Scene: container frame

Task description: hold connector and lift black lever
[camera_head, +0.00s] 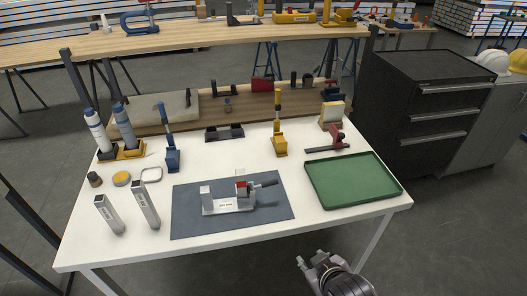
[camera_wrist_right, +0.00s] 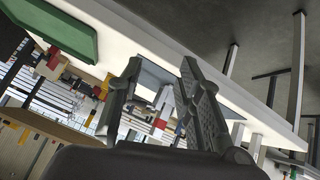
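The connector (camera_head: 222,205), a light grey fixture with upright blocks and a red part, sits on a dark grey mat (camera_head: 185,224) in the middle of the white table. Its black lever (camera_head: 265,184) sticks out to the right, tilted slightly up. My right gripper (camera_head: 312,261) is in front of the table's near edge, below and right of the connector, apart from it. In the right wrist view its two dark fingers (camera_wrist_right: 160,64) are spread with nothing held, and part of the mat (camera_wrist_right: 150,76) shows between them. My left gripper is in neither view.
A green tray (camera_head: 352,180) lies right of the mat. Two grey bars (camera_head: 146,205) stand to its left. Blue (camera_head: 171,158) and yellow (camera_head: 279,146) upright-handled clamps stand behind it. A black drawer cabinet (camera_head: 415,110) stands right of the table. The mat around the connector is clear.

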